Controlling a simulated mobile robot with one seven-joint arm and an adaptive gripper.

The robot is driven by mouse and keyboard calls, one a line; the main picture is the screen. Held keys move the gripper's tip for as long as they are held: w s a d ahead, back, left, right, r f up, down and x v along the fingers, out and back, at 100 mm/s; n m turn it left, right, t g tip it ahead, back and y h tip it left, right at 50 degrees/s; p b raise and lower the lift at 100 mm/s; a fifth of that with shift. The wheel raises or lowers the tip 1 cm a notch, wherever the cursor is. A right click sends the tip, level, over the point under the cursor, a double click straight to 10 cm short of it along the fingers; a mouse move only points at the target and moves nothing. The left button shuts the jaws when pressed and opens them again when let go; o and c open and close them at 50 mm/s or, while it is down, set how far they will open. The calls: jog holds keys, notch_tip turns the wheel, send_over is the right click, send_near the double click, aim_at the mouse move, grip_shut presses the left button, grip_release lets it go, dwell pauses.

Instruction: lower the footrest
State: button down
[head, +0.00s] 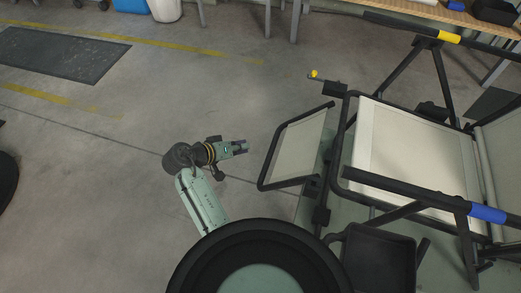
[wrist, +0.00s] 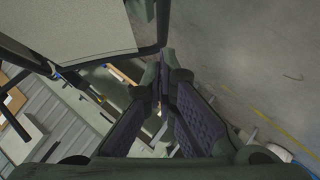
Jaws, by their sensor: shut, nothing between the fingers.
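The folding lounger (head: 412,148) stands at the right in the head view, with a pale seat in a dark frame. Its footrest (head: 297,146), a pale panel in a black tube frame, juts out tilted from the seat's left end. My gripper (head: 246,146) is left of the footrest, apart from it, pointing at its outer edge. In the wrist view the gripper (wrist: 163,85) is shut with nothing between the fingers. The footrest (wrist: 85,25) fills the upper left there, and its dark tube corner shows just above the fingertips.
A small yellow-tipped lever (head: 315,74) sticks out near the seat's far left corner. A dark tray (head: 377,262) is at the lounger's near side. A workbench (head: 440,12) stands at the back right.

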aim_at(266, 160)
jog(key=shift+w+d+f+p, duration=0.15)
jog(key=shift+w+d+f, duration=0.3)
jog(key=shift+d+f, duration=0.65)
jog(key=shift+w+d+f+p, duration=0.2)
jog(key=shift+w+d+f, duration=0.3)
jog(key=shift+d+f, duration=0.6)
jog(key=shift+w+d+f+p, duration=0.15)
jog(key=shift+w+d+f, duration=0.3)
jog(key=shift+d+f, duration=0.65)
jog(key=shift+a+f, duration=0.15)
jog(key=shift+d+f, duration=0.2)
jog(key=shift+f, duration=0.15)
jog(key=shift+n+h, duration=0.5)
jog(key=shift+h, duration=0.2)
jog(key=d+f+b, duration=0.1)
jog(key=s+d+f+b, duration=0.1)
jog(key=f+b, duration=0.1)
jog(key=shift+d+f, duration=0.1)
jog(key=shift+d, duration=0.05)
jog(key=shift+h, duration=0.4)
jog(key=d, duration=0.1)
jog(key=d+f, duration=0.1)
jog(key=s+d+f, duration=0.1)
jog(key=d, duration=0.1)
jog(key=shift+f+b, duration=0.1)
jog(key=shift+b, duration=0.3)
jog(key=shift+a, duration=0.1)
